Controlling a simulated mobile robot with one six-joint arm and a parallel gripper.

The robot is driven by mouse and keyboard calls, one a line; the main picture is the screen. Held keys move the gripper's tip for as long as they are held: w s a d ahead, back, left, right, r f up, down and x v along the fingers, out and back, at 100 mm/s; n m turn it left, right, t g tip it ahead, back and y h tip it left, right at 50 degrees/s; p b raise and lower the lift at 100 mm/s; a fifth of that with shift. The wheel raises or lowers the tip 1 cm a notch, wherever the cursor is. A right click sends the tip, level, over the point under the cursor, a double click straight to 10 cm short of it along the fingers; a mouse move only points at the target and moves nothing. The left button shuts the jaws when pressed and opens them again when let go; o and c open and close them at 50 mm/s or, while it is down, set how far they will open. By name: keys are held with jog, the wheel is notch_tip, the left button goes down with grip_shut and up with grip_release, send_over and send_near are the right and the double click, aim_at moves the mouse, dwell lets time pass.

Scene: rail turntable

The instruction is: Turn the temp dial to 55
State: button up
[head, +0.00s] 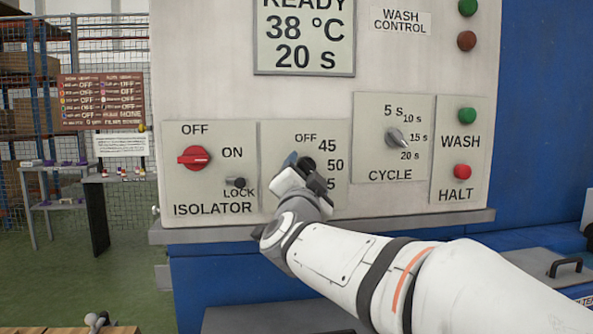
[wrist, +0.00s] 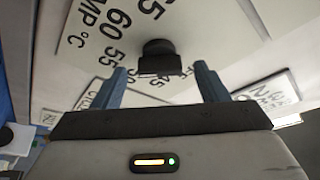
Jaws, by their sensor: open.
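The temp dial (wrist: 157,57) is a dark knob on a white plate in the wrist view, with OFF, 45, 55, 60 and 65 legible around it upside down. My gripper (wrist: 160,70) is open, its blue fingers on either side of the knob in the picture, with gaps on both sides. I cannot tell whether the fingertips reach past the knob's face. In the head view my gripper (head: 299,163) is in front of the temp plate (head: 275,140) and hides the dial. OFF, 45 and 50 show there. Which number the dial points at is not clear.
The display (head: 304,40) reads READY, 38 °C, 20 s. A red isolator knob (head: 194,157) and lock peg (head: 236,183) are left of the temp plate. The cycle dial (head: 397,138), wash button (head: 467,115) and halt button (head: 462,171) are right. A ledge (head: 190,235) runs below.

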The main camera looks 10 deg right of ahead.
jog(key=v, duration=0.6)
jog(key=shift+p, duration=0.4)
jog(key=shift+r, duration=0.15)
jog(key=s+d+f+n+g+y+p, duration=0.2)
jog(key=s+n+g+p, duration=0.4)
jog(key=p, duration=0.8)
jog(key=s+d+f+n+g+y+p, duration=0.2)
jog(key=s+n+g+p, duration=0.4)
jog(key=s+g+p, duration=0.5)
jog(key=s+f+y+p, duration=0.1)
jog(key=s+p, duration=0.2)
jog(key=s, duration=0.1)
jog(key=shift+s+d+f+n+g+y, duration=0.2)
jog(key=shift+n+g+y, duration=0.2)
